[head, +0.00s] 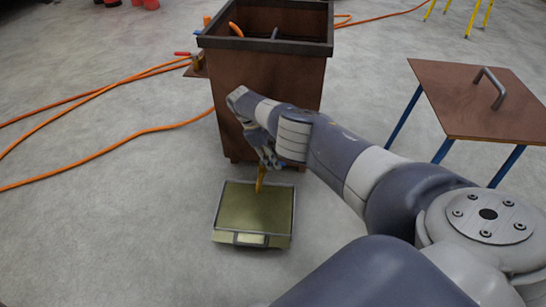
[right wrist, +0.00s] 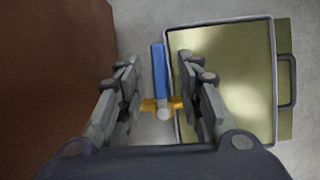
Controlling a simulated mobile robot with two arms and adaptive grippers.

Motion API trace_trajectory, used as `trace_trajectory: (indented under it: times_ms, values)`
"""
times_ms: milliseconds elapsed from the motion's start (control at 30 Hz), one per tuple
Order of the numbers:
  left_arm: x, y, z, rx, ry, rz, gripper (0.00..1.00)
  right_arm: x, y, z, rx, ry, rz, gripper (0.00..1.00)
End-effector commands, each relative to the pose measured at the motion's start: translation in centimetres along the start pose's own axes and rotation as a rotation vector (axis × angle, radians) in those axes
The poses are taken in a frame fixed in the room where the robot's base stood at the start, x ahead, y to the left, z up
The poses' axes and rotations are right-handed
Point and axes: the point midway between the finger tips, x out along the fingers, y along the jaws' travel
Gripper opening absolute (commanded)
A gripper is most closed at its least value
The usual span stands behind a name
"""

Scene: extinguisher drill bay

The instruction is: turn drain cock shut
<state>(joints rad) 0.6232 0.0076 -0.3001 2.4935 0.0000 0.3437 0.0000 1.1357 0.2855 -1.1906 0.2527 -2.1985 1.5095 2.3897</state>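The drain cock shows in the right wrist view as a blue lever (right wrist: 158,72) on a brass body (right wrist: 150,104). The lever lies between the two fingers of my right gripper (right wrist: 158,65). The fingers are apart, with a gap on each side of the lever. In the head view my right gripper (head: 266,150) is in front of the brown tank (head: 240,105), low down. A brass-coloured piece (head: 261,178) shows just below it; the arm hides the lever there. My left gripper is out of view.
An olive tray with a grey rim (head: 217,212) lies on the floor before the tank. A red-handled valve (head: 183,54) is at the tank's left. Orange hoses (head: 110,152) cross the floor at left.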

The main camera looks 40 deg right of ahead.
Motion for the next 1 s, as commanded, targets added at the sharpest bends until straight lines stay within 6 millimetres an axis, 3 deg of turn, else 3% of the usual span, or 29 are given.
trace_trajectory:
  times_ms: [267, 433, 700, 1000]
  values:
    - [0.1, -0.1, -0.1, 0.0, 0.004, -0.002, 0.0, -0.9, 0.1, -0.1, -0.002, 0.002, 0.002, 0.33]
    - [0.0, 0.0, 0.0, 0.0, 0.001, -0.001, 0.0, -3.3, 0.1, 0.0, -0.004, 0.003, 0.003, 0.33]
    - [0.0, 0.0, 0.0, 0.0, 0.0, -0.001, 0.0, -9.2, 0.0, -0.1, -0.001, 0.002, 0.002, 0.33]
    - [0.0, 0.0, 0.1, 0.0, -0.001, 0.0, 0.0, -11.9, 0.0, 0.0, 0.0, -0.001, 0.0, 0.33]
